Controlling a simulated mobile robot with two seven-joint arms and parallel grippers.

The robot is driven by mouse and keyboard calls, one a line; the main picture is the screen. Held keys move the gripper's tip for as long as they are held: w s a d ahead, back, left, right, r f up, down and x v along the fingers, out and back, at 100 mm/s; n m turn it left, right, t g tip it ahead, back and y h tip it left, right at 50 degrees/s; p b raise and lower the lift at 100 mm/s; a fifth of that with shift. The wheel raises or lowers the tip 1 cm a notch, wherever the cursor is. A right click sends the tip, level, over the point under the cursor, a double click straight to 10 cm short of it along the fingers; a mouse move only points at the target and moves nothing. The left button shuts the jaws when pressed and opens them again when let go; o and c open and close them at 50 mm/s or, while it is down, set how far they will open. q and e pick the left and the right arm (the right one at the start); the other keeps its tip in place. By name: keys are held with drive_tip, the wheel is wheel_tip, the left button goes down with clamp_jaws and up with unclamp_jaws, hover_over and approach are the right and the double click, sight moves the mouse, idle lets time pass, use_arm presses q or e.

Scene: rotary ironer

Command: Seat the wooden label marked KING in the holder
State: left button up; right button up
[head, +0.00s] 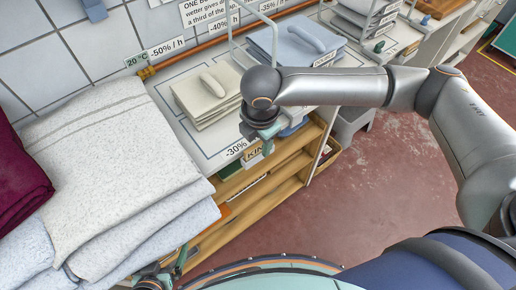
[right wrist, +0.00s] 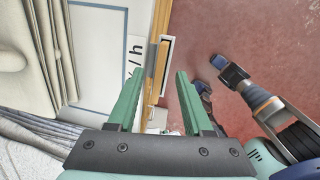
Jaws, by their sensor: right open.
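The wooden label marked KING (head: 254,154) shows in the head view at the front edge of the shelf unit, just below my right gripper. Only "KIN" can be read; the gripper covers its right end. My right gripper (head: 266,143) points down over this edge. In the right wrist view its two green fingers (right wrist: 158,100) are apart, with nothing clearly held between them. A dark-framed pale piece (right wrist: 168,63) on the wooden edge lies ahead of the fingers; I cannot tell whether it is the holder. My left gripper (head: 179,262) is partly cut off at the bottom of the head view.
Folded pale towels (head: 105,150) are stacked at left, beside a dark red cloth (head: 20,175). Cream folded linen (head: 208,95) and blue folded linen (head: 297,42) lie on the worktop. Wooden shelves (head: 235,215) run below it. The red floor (head: 370,190) is open.

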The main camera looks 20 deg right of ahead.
drive_tip(key=shift+w+f, duration=0.1)
drive_tip(key=shift+f, duration=0.35)
clamp_jaws()
idle(0.3)
